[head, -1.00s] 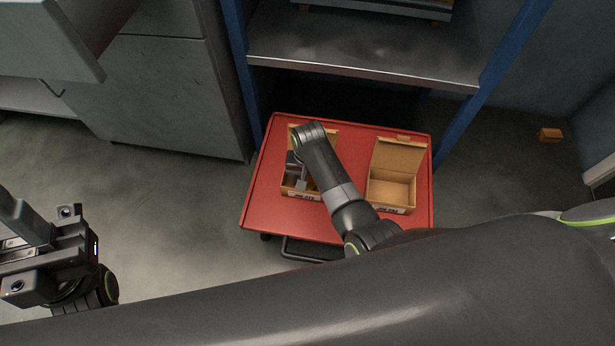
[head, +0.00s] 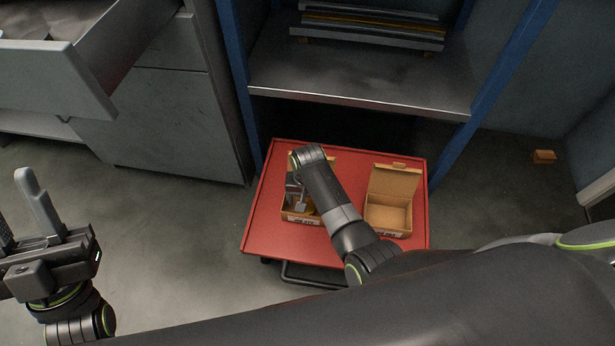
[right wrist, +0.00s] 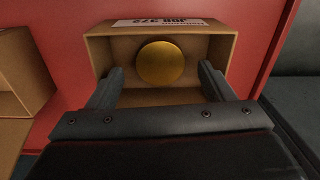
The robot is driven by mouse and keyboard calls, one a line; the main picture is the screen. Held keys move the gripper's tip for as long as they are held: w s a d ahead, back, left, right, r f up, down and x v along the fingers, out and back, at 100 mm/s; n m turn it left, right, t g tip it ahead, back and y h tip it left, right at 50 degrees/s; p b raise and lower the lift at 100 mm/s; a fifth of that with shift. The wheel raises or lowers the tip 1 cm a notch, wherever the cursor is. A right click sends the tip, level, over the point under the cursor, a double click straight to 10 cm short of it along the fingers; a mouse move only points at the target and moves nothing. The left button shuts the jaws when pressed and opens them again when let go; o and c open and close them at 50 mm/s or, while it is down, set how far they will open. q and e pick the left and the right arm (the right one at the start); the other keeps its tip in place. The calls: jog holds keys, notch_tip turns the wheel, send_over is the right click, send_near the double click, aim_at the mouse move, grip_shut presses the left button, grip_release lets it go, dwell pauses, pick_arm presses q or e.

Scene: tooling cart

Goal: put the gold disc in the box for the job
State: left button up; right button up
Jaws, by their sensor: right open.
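The gold disc (right wrist: 160,63) lies flat inside an open cardboard box (right wrist: 228,50) in the right wrist view. The box's label reads "JOB 372", upside down there. My right gripper (right wrist: 158,78) is open, one finger on each side of the disc and apart from it. In the head view this is the left box (head: 300,219) on the red cart, and my right arm partly hides it and the disc. My left gripper (head: 22,215) is empty at the far left, its fingers apart, away from the cart.
A second open box (head: 388,214), which looks empty, stands on the right of the red cart top (head: 262,215). A blue-posted shelf (head: 360,85) stands behind the cart. An open drawer (head: 130,60) juts out at upper left. A small orange block (head: 544,156) lies on the floor at right.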

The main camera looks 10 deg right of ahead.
aim_at(308, 206)
jog(key=shift+r+p, duration=0.75)
jog(key=shift+r, duration=0.2)
pick_arm(q)
jog(key=w+a+f+n+g+y+p, duration=0.1)
jog(key=w+a+f+n+g+y, duration=0.15)
jog(key=f+g, duration=0.5)
jog(key=w+a+f+n+g+y+p, duration=0.1)
jog(key=w+f+n+g+y, duration=0.3)
jog(key=f, duration=0.6)
pick_arm(e)
jog(key=shift+r, duration=0.65)
jog(key=shift+r+p, duration=0.85)
jog(key=shift+r, duration=0.1)
pick_arm(q)
jog(key=s+d+f+g+h+p, duration=0.2)
jog(key=s+f+g+p, duration=0.3)
jog(key=s+f+g, duration=1)
jog(key=shift+f+h, duration=0.45)
jog(key=shift+f, duration=1.4)
pick_arm(e)
jog(key=shift+d+r, duration=0.1)
jog(key=shift+r, duration=2.1)
pick_arm(q)
jog(key=shift+s+n+g, duration=0.1)
jog(key=shift+n+g, duration=0.15)
